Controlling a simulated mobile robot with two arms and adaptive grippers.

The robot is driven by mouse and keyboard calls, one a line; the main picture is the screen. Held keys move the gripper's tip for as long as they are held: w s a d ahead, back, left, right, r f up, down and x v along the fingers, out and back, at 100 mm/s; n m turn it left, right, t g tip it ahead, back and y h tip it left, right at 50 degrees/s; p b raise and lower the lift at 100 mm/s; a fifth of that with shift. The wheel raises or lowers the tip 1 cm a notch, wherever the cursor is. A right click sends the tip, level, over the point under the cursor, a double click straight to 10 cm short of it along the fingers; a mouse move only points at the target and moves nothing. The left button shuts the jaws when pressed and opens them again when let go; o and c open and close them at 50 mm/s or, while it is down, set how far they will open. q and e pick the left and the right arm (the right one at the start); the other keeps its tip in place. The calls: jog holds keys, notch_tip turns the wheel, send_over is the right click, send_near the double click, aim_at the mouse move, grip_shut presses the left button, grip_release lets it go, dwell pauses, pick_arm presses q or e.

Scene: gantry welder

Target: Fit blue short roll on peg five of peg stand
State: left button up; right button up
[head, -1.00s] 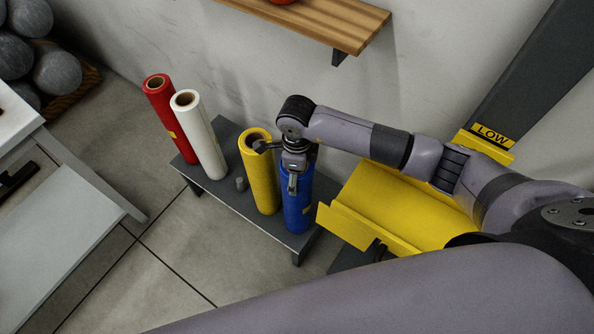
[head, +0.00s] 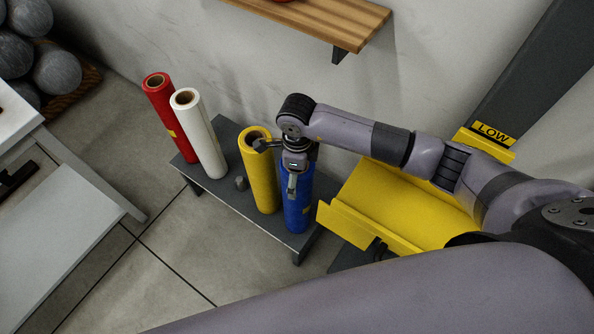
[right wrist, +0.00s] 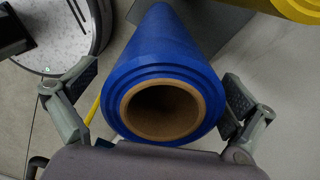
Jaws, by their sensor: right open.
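The blue roll (head: 297,211) stands upright at the near right end of the dark grey peg stand (head: 215,187). In the right wrist view the blue roll (right wrist: 163,68) shows its open brown core facing the camera. My right gripper (head: 292,186) is at the top of the blue roll. Its open fingers (right wrist: 160,90) lie on either side of the roll; firm contact cannot be told. A short bare peg (head: 241,183) shows on the stand between the white and yellow rolls. My left gripper is not in view.
A yellow roll (head: 260,175) stands close beside the blue one. White (head: 202,140) and red (head: 160,115) rolls stand at the far left end. A yellow trough (head: 395,205) is just right of the stand. A wooden shelf (head: 330,22) is above on the wall.

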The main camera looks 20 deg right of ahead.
notch_tip(320, 180, up, 12)
jog(key=shift+f, duration=0.15)
jog(key=shift+w, duration=0.1)
